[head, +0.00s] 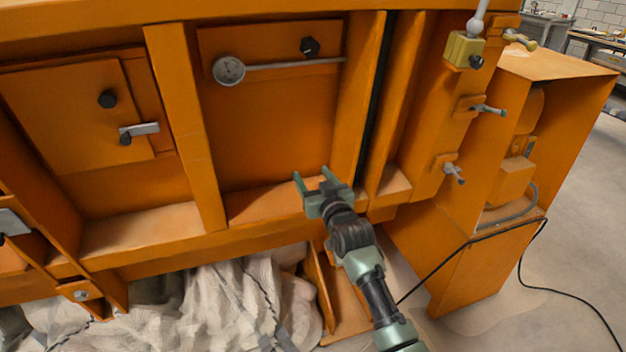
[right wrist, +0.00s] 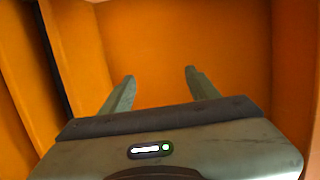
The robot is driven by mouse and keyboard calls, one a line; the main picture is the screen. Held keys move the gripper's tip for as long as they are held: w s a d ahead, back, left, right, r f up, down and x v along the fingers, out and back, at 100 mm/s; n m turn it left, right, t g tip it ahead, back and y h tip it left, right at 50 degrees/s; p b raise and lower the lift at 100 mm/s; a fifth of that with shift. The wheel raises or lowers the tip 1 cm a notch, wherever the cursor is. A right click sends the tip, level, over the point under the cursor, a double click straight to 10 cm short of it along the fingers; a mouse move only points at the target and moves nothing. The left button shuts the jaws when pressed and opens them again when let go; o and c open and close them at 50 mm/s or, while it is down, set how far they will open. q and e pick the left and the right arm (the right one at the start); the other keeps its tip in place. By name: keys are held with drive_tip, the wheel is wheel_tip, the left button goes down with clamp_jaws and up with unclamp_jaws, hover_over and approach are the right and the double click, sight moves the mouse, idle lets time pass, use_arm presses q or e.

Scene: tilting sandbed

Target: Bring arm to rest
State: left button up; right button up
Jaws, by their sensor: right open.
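My right gripper (head: 322,178) is open and empty in the head view. Its green fingers point at the lower right part of a recessed orange panel on the machine (head: 270,140). In the right wrist view the two fingers (right wrist: 160,88) stand apart, with nothing between them and only orange metal beyond. I cannot tell whether a fingertip touches the metal. My right arm (head: 365,265) reaches up from the bottom of the head view. My left gripper is not in view.
A dial gauge (head: 229,70) with a rod is on the panel above. Clamp handles (head: 489,109) stick out on the right. A crumpled pale sheet (head: 220,305) lies below. A black cable (head: 440,264) runs past the orange cabinet (head: 465,275). Open floor (head: 580,230) lies at the right.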

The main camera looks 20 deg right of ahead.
drive_tip(key=shift+f, duration=0.25)
drive_tip(key=s+f+g, duration=0.2)
drive_tip(key=s+f, duration=0.3)
drive_tip(key=f, duration=0.6)
drive_tip(key=s+f+g, duration=0.2)
drive_tip(key=s+f, duration=0.2)
drive_tip(key=f, duration=0.7)
drive_tip(key=s+f+g, duration=0.2)
drive_tip(key=s+f, duration=0.3)
drive_tip(key=f, duration=0.6)
drive_tip(key=s+f+n+g, duration=0.1)
drive_tip(key=s+f+g, duration=0.4)
drive_tip(key=s+f, duration=1.25)
drive_tip(key=s+d+f+g, duration=0.1)
drive_tip(key=s+f, duration=0.4)
drive_tip(key=s, duration=1.2)
drive_tip(key=s+d+f+n+g+h, duration=0.1)
drive_tip(key=s+f+g, duration=0.3)
drive_tip(key=s, duration=1.2)
drive_tip(key=shift+s+f+g, duration=0.3)
drive_tip(key=shift+s+f, duration=0.1)
drive_tip(key=shift+f, duration=0.5)
drive_tip(key=shift+d, duration=0.1)
